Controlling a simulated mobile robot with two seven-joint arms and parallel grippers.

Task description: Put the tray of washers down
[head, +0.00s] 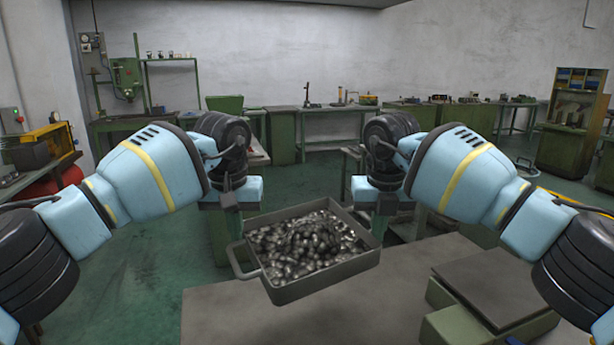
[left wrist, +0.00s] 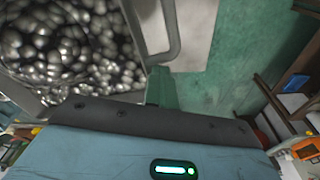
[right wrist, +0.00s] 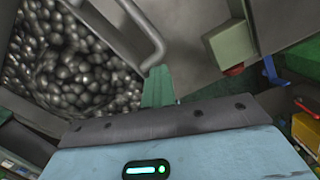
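The tray of washers (head: 325,278) is a grey metal tray heaped with shiny metal pieces. In the head view it sits askew over the table's far edge, its left handle (head: 237,262) clear. I cannot tell whether its bottom touches the table. My right gripper (head: 380,220) is by the tray's right side, fingers also together. Both wrist views show a handle, in the left (left wrist: 175,40) and the right (right wrist: 150,40), just past the fingertips. Neither handle clearly lies between fingers.
The grey table (head: 350,310) below has bare room in front of the tray. A green machine block with a dark plate (head: 510,285) stands on its right. Green workbenches (head: 330,112) line the back wall, with open green floor (head: 150,260) to the left.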

